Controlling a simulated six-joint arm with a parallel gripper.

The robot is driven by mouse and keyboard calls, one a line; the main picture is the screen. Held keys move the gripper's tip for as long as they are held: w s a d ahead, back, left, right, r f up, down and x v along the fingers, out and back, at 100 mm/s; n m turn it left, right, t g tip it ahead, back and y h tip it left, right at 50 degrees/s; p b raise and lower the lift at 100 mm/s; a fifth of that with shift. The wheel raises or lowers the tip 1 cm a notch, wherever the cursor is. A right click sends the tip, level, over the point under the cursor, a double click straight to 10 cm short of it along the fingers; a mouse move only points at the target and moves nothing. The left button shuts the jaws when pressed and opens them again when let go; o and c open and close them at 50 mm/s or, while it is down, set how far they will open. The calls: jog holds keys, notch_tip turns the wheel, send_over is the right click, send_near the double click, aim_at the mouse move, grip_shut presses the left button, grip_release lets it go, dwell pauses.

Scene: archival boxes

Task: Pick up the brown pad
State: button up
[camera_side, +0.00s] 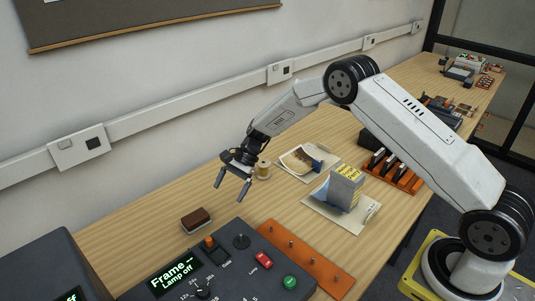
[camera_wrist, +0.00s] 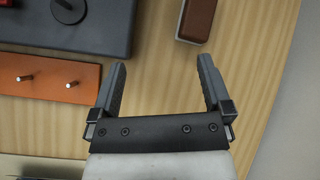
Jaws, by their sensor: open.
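The brown pad (camera_side: 196,219) is a small dark brown block with a pale layer along its lower side. It lies on the wooden table, beside the dark control panel. In the wrist view the pad (camera_wrist: 197,20) is at the top, right of centre, partly cut off by the frame edge. My gripper (camera_side: 232,190) is open and empty above the table, to the right of the pad and apart from it in the side view. In the wrist view my gripper (camera_wrist: 163,70) has its two fingers spread, with bare wood between them.
A dark control panel (camera_side: 222,284) and an orange strip with pegs (camera_side: 306,262) stand in front. A thread spool (camera_side: 263,169) is behind my gripper. A grey and yellow box (camera_side: 345,188) stands on a sheet to the right. Wood around the pad's back is clear.

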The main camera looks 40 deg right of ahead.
aim_at(193, 217)
jog(key=w+f+m+y, duration=0.1)
jog(key=w+a+f+m+y, duration=0.1)
jog(key=w+f, duration=0.1)
jog(key=w+a+f+m+y, duration=0.1)
jog(key=shift+w+f+y, duration=0.15)
jog(key=shift+f+y, duration=0.2)
jog(key=shift+y, duration=0.05)
jog(key=shift+w+a+f+m+t+y, duration=0.25)
jog(key=shift+w+f+m+t+y, duration=0.2)
jog(key=shift+f+m+y, duration=0.4)
jog(key=shift+a+r, duration=0.1)
jog(key=shift+x, duration=1.2)
jog(key=shift+a, duration=0.1)
jog(key=shift+x, duration=2.55)
jog(key=shift+w, duration=0.1)
jog(key=c, duration=1.2)
jog(key=shift+r, duration=0.15)
jog(key=shift+c, duration=0.2)
